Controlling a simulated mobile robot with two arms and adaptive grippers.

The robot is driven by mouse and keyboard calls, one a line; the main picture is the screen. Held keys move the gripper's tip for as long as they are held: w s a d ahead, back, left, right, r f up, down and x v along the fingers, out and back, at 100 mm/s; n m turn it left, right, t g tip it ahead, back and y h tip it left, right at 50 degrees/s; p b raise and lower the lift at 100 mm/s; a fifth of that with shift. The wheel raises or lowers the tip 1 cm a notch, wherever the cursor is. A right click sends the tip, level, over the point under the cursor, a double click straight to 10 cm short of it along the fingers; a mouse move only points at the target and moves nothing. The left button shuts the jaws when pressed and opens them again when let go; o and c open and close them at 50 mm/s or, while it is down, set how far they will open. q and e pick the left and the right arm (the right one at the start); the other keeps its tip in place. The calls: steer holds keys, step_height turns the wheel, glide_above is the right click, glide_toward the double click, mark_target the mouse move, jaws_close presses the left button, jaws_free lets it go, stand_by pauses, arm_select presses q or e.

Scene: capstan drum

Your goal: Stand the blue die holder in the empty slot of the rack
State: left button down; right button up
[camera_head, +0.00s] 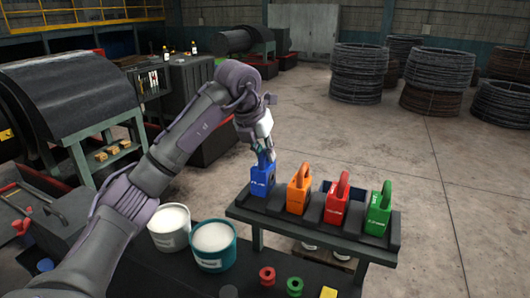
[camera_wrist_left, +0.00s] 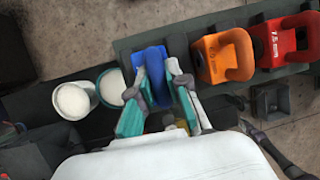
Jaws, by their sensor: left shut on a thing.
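The blue die holder (camera_head: 262,180) is upright at the left end of the dark rack (camera_head: 315,232), in line with the other holders. Whether its base rests in the slot or hangs just above it, I cannot tell. My left gripper (camera_head: 264,153) is above it, shut on its loop handle. In the left wrist view the fingers (camera_wrist_left: 165,95) stand on both sides of the blue handle (camera_wrist_left: 155,72), and the body of the blue holder is mostly hidden.
An orange holder (camera_head: 299,193), a red holder (camera_head: 337,208) and a green holder (camera_head: 377,214) stand in the rack to the right. Two buckets of white powder (camera_head: 169,228) (camera_head: 213,246) stand left of the rack. Wire coils (camera_head: 358,73) are far back; the floor between is clear.

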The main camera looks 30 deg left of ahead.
arm_select(q)
steer(key=shift+f+b, duration=0.65)
steer(key=shift+f, duration=0.25)
steer(key=c, duration=1.1)
jaws_free()
steer(key=shift+s, duration=0.1)
steer(key=shift+o, duration=1.1)
steer(key=shift+f, duration=0.2)
steer(key=o, duration=0.3)
steer(key=shift+r, duration=0.15)
steer(key=shift+r+p, duration=0.95)
steer(key=shift+r, duration=2)
